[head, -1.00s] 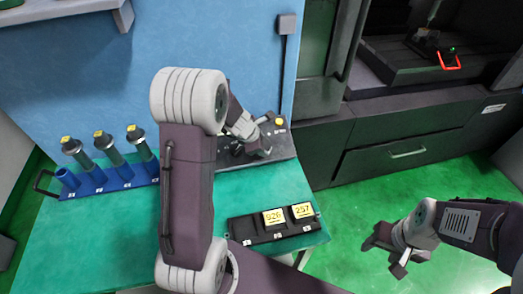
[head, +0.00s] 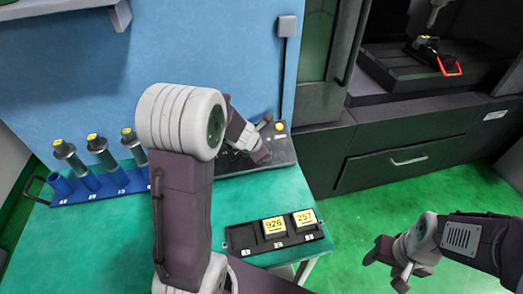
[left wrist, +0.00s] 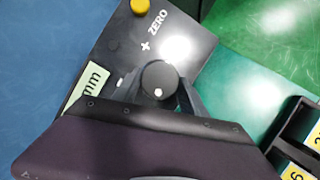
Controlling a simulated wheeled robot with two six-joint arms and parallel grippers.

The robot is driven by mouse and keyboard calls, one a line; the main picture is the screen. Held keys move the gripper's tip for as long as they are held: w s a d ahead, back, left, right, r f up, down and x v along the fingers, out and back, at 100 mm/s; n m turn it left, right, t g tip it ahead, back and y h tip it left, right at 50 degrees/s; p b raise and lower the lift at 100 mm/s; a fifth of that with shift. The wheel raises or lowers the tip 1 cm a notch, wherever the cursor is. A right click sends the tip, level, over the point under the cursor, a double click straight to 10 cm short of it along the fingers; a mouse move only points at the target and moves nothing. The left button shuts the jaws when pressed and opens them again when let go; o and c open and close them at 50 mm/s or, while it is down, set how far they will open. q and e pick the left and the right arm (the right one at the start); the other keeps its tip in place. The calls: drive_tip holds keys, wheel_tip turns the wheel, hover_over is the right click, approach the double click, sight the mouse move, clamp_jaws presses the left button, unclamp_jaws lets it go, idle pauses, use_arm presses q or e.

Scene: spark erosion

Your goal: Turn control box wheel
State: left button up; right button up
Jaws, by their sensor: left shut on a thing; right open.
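The control box (head: 282,151) is a dark panel at the back of the green table. In the left wrist view, the panel (left wrist: 187,42) shows a yellow button (left wrist: 140,6), a "ZERO" marking and a green "mm" label. Its wheel is a round black knob (left wrist: 158,78) with a pale mark. My left gripper (left wrist: 160,92) is shut on the wheel, with its fingers around it. In the head view my left arm hides the wheel and part of the box. My right gripper (head: 385,270) is open and empty over the green floor, right of the table.
A blue rack (head: 95,187) with several grey holders stands at the table's left. A black tray (head: 243,238) with two yellow-labelled blocks lies near the front right edge. The dark machine (head: 420,135) stands behind on the right. The middle of the table (head: 110,240) is clear.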

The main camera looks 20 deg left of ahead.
use_arm(q)
drive_tip(key=shift+s+d+f, duration=0.1)
drive_tip(key=shift+s+f, duration=0.05)
drive_tip(key=shift+f, duration=0.1)
drive_tip(key=o, duration=1.3)
drive_tip(key=shift+o, duration=0.2)
drive_tip(key=shift+w, duration=0.25)
drive_tip(key=shift+r, duration=0.15)
drive_tip(key=p+v, duration=0.5)
drive_tip(key=v, duration=0.4)
